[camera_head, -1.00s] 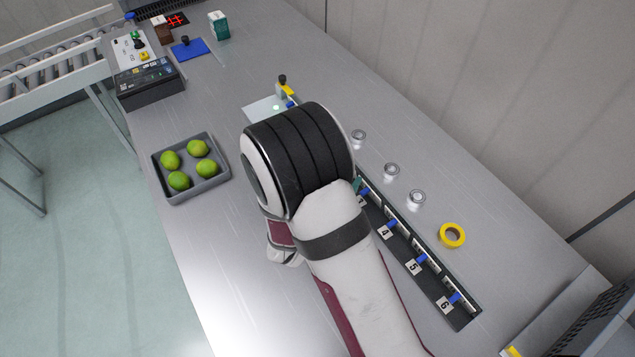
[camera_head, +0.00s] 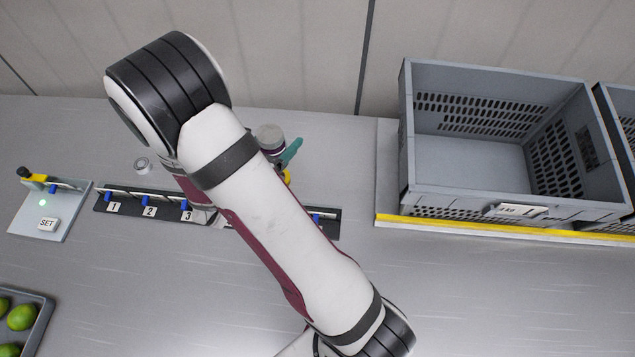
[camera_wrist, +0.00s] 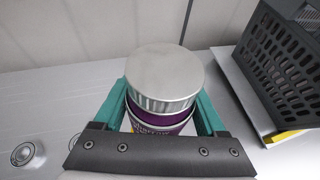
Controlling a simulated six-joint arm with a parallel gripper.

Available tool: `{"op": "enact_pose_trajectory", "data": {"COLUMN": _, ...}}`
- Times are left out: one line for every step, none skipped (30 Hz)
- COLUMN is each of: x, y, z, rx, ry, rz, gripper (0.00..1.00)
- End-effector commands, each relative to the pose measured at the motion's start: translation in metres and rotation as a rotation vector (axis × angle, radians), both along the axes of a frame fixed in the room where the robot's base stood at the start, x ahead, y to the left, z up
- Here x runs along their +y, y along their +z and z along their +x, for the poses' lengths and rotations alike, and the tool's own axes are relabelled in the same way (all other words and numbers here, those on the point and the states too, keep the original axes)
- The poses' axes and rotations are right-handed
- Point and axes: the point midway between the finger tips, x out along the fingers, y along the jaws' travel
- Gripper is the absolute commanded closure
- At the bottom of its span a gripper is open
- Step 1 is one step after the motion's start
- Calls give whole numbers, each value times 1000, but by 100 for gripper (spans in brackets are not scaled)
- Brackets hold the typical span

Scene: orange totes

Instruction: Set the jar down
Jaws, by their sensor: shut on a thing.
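The jar (camera_wrist: 165,75) has a ribbed silver-grey lid and a purple label, and it fills the middle of the wrist view. My gripper (camera_wrist: 164,108) is shut on it, with one teal finger on each side. In the head view the jar's grey lid (camera_head: 269,134) shows just past my forearm, with a teal finger of my gripper (camera_head: 289,153) at its right. My arm hides the jar's lower part there. I cannot tell whether its base touches the table.
A grey perforated crate (camera_head: 402,140) stands right of the jar behind a yellow edge strip (camera_head: 500,229). A numbered strip (camera_head: 130,203) lies in front, partly under my arm. A small metal disc (camera_head: 142,165) lies left. A SET panel (camera_head: 30,225) and fruit tray (camera_head: 38,330) are farther left.

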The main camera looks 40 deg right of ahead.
Motion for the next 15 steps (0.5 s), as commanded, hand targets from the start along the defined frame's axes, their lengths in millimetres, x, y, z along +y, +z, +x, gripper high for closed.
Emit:
{"op": "enact_pose_trajectory", "data": {"x": -24, "y": -1, "z": -12, "rx": -3, "ry": -97, "rz": 3, "gripper": 100}}
{"op": "enact_pose_trajectory", "data": {"x": -36, "y": -1, "z": -20, "rx": -1, "ry": -153, "rz": 4, "gripper": 100}}
{"op": "enact_pose_trajectory", "data": {"x": -51, "y": -2, "z": -31, "rx": 1, "ry": -220, "rz": 6, "gripper": 100}}
{"op": "enact_pose_trajectory", "data": {"x": -60, "y": -3, "z": -37, "rx": 1, "ry": -265, "rz": 7, "gripper": 100}}
{"op": "enact_pose_trajectory", "data": {"x": -67, "y": -4, "z": -44, "rx": 1, "ry": -303, "rz": 10, "gripper": 100}}
{"op": "enact_pose_trajectory", "data": {"x": -75, "y": -4, "z": -51, "rx": 2, "ry": -346, "rz": 12, "gripper": 100}}
{"op": "enact_pose_trajectory", "data": {"x": -80, "y": -5, "z": -55, "rx": 3, "ry": -370, "rz": 13, "gripper": 100}}
{"op": "enact_pose_trajectory", "data": {"x": -83, "y": -5, "z": -59, "rx": 4, "ry": -392, "rz": 15, "gripper": 100}}
{"op": "enact_pose_trajectory", "data": {"x": -86, "y": -9, "z": -62, "rx": 5, "ry": -410, "rz": 15, "gripper": 100}}
{"op": "enact_pose_trajectory", "data": {"x": -88, "y": -14, "z": -64, "rx": 7, "ry": -418, "rz": 16, "gripper": 100}}
{"op": "enact_pose_trajectory", "data": {"x": -89, "y": -21, "z": -65, "rx": 9, "ry": -423, "rz": 15, "gripper": 100}}
{"op": "enact_pose_trajectory", "data": {"x": -89, "y": -31, "z": -66, "rx": 12, "ry": -426, "rz": 15, "gripper": 100}}
{"op": "enact_pose_trajectory", "data": {"x": -89, "y": -39, "z": -66, "rx": 11, "ry": -426, "rz": 16, "gripper": 100}}
{"op": "enact_pose_trajectory", "data": {"x": -89, "y": -46, "z": -66, "rx": 11, "ry": -425, "rz": 15, "gripper": 100}}
{"op": "enact_pose_trajectory", "data": {"x": -89, "y": -54, "z": -66, "rx": 10, "ry": -425, "rz": 15, "gripper": 100}}
